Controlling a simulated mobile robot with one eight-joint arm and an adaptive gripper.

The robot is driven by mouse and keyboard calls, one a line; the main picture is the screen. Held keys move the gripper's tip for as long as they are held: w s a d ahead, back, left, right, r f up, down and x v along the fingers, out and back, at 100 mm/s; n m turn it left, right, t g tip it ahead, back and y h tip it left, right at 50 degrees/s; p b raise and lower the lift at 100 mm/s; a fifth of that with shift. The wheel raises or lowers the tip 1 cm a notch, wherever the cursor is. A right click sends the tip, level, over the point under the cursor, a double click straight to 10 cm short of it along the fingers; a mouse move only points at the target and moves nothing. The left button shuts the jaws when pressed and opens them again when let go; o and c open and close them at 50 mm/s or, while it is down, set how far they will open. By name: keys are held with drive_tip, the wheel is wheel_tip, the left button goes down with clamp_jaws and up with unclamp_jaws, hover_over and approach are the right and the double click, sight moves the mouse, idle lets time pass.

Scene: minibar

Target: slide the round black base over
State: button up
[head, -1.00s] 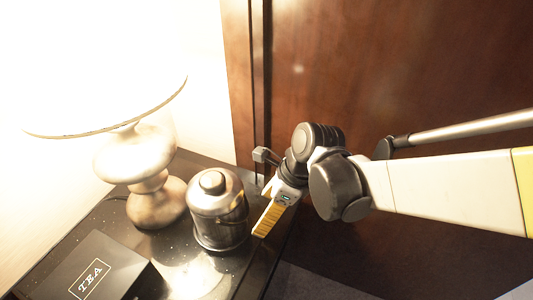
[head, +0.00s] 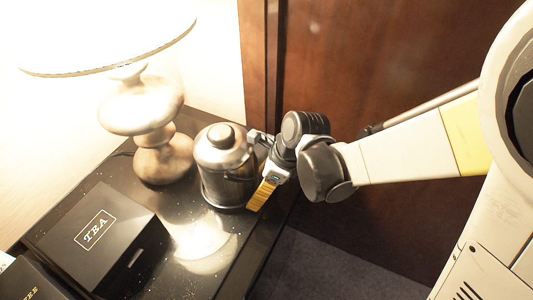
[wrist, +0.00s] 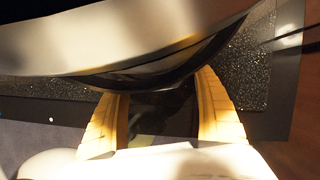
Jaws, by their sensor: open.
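My gripper (head: 257,188) is low at the pot's right side, with one yellow finger visible in the head view. In the wrist view both yellow fingers of my gripper (wrist: 163,84) are spread apart. The pot's silver curve (wrist: 110,45) and dark lower edge (wrist: 150,80) lie across their tips. I cannot tell whether the fingers touch the base.
A lamp (head: 160,160) with a silvery stand is left of the pot. A black TEA box (head: 98,235) lies at front left, with another dark box (head: 30,280) at the corner. A wooden panel (head: 350,60) rises behind my arm. The counter's right edge is close to my gripper.

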drive_tip(key=shift+a+f, duration=0.15)
drive_tip(key=shift+f, duration=0.1)
drive_tip(key=c, duration=1.7)
drive_tip(key=shift+o, duration=0.2)
drive_tip(key=shift+s, duration=0.1)
